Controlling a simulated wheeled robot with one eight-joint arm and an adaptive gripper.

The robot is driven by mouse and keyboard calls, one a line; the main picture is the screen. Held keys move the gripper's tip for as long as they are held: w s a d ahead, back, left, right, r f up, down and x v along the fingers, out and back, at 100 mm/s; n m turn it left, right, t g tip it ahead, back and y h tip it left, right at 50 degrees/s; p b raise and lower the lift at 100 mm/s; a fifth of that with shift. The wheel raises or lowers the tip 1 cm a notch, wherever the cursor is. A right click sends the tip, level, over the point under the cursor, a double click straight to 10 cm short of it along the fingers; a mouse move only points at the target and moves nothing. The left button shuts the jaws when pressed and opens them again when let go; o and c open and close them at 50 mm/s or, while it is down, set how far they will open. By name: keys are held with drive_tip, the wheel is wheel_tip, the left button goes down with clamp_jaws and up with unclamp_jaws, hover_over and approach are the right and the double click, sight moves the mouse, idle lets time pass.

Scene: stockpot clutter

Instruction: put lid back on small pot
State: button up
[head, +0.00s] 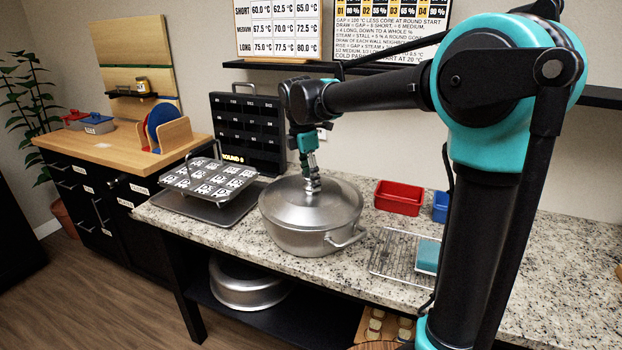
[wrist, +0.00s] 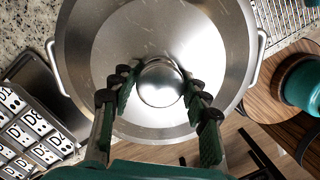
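A silver pot (head: 300,241) with side handles stands on the granite counter. Its domed metal lid (head: 287,201) lies over the pot's mouth; the rims look about level in the head view. My gripper (head: 313,186) points straight down at the lid's centre. In the wrist view, my gripper's fingers (wrist: 160,88) stand on both sides of the round knob (wrist: 160,80), with their pads against its edges. The lid (wrist: 125,50) and the pot's rim (wrist: 75,75) show around it. The inside of the pot is hidden.
A tray of labelled blocks (head: 210,178) stands left of the pot, a black panel (head: 245,125) behind. A red bin (head: 398,197), a blue bin (head: 440,207) and a wire rack (head: 392,258) are to the right. Another metal vessel (head: 245,285) sits on the lower shelf.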

drive_tip(key=shift+o, duration=1)
drive_tip(key=shift+r, duration=0.1)
wheel_tip(320, 180, up, 12)
drive_tip(key=a, duration=0.1)
drive_tip(key=shift+s+a, duration=0.3)
drive_tip(key=shift+s, duration=0.1)
drive_tip(key=shift+s, duration=0.1)
